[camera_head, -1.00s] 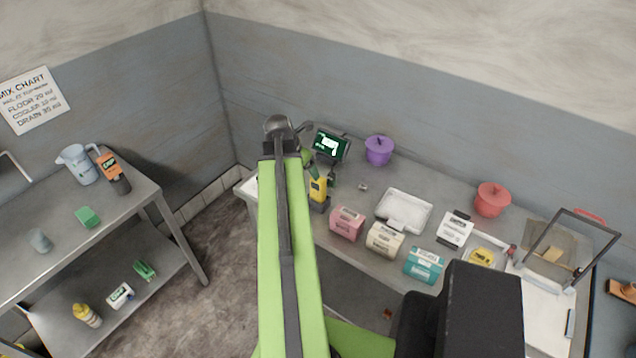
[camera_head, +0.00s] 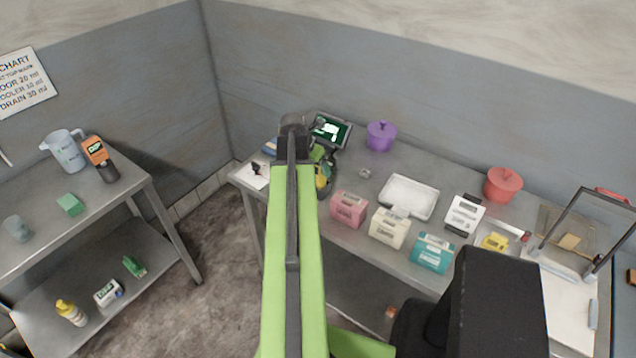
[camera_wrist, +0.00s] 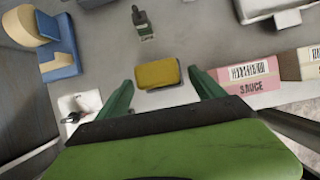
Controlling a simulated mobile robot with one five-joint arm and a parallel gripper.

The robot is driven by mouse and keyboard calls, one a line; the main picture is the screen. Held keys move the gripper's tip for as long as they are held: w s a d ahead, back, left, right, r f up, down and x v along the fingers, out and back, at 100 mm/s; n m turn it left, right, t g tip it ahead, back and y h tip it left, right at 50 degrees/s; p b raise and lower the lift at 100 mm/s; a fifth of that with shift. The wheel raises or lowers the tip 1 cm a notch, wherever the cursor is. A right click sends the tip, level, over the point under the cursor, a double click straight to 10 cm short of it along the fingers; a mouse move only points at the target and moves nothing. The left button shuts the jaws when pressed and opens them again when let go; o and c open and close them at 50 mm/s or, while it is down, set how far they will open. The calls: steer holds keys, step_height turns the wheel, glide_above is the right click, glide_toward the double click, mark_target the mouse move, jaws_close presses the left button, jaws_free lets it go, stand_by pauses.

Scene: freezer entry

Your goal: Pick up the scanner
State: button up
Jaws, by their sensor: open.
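The scanner (camera_wrist: 157,73) shows in the wrist view as a yellow block with rounded corners, seen from above. In the head view the scanner (camera_head: 322,178) is a yellow and dark shape on the steel table, partly hidden by my arm. My gripper (camera_wrist: 160,80) is open. Its two green fingers stand apart, one to the left and one to the right of the scanner, with nothing held. The scanner appears slightly beyond the fingertips, with gaps on both sides. In the head view my arm hides most of the gripper.
A pink sauce box (camera_wrist: 250,78) stands close to the right finger. A blue and tan object (camera_wrist: 60,48) and a white sheet with a dark key-like item (camera_wrist: 78,115) lie to the left. A small dark green item (camera_wrist: 142,24) is beyond. A display screen (camera_head: 330,130) stands behind.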

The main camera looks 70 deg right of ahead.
mark_target(318, 174)
steer(key=b+x, duration=0.5)
steer(key=shift+a+f, duration=0.2)
steer(key=shift+f, duration=0.05)
steer(key=shift+r, duration=0.2)
steer(key=shift+c, duration=0.5)
steer(key=c, duration=1.6)
